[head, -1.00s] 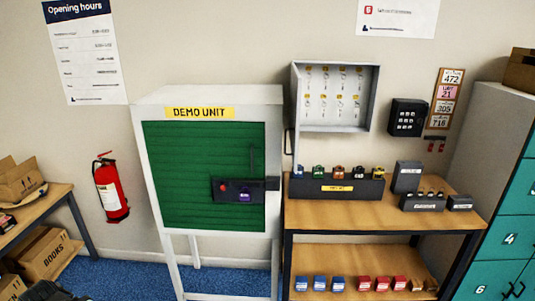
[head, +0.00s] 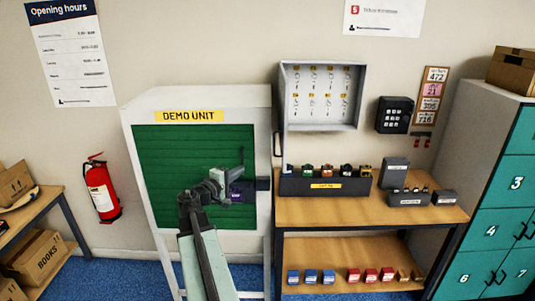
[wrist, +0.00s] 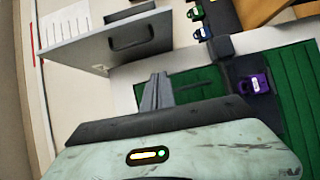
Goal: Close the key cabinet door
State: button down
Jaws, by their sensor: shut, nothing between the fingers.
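The grey key cabinet (head: 357,98) hangs on the wall with its inside open to view and several keys on hooks. Its door (head: 283,115) stands swung out at the left side, nearly edge-on in the head view. In the wrist view the door (wrist: 85,48) shows its face, with a dark bar handle (wrist: 131,35). My gripper (head: 241,156) is shut and empty in front of the green shutter, left of and below the door. In the wrist view the fingers (wrist: 157,82) are together, apart from the door.
The white demo unit (head: 200,96) with a green shutter and purple padlock (wrist: 254,84) stands behind my arm. A wooden bench (head: 390,210) with padlocks and dark boxes stands below the cabinet. A keypad box (head: 394,115) is on the wall right of it. Teal lockers (head: 505,190) stand far right.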

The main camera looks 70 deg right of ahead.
jog(key=s+d, duration=0.6)
jog(key=d, duration=0.6)
jog(key=shift+d+r, duration=0.4)
